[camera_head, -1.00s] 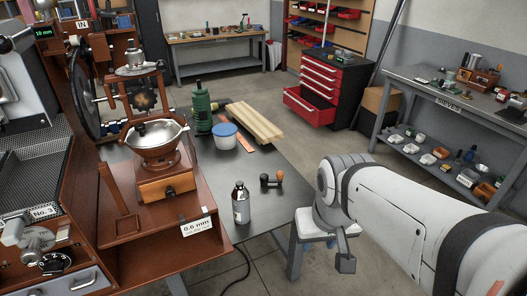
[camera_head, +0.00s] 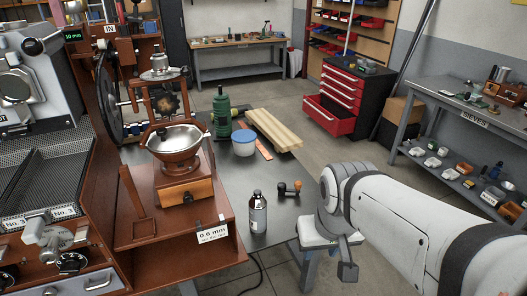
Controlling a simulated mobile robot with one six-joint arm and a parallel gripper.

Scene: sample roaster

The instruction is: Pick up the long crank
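I cannot pick out a long crank for certain. A small dark piece with an orange-brown knob (camera_head: 289,188) lies on the grey table, near its right edge; it may be a crank, but it is too small to tell. My arm comes in from the right, and its wrist is just right of this piece. The end of my gripper (camera_head: 347,270) shows as a dark block low beside the table edge. Its fingers cannot be made out, so I cannot tell whether it is open or shut. Nothing is seen held.
Behind are a blue-lidded tub (camera_head: 244,143), a green bottle-shaped item (camera_head: 221,115) and wooden boards (camera_head: 272,128). A hand mill with a bowl (camera_head: 174,140) stands on the brown stand at left.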

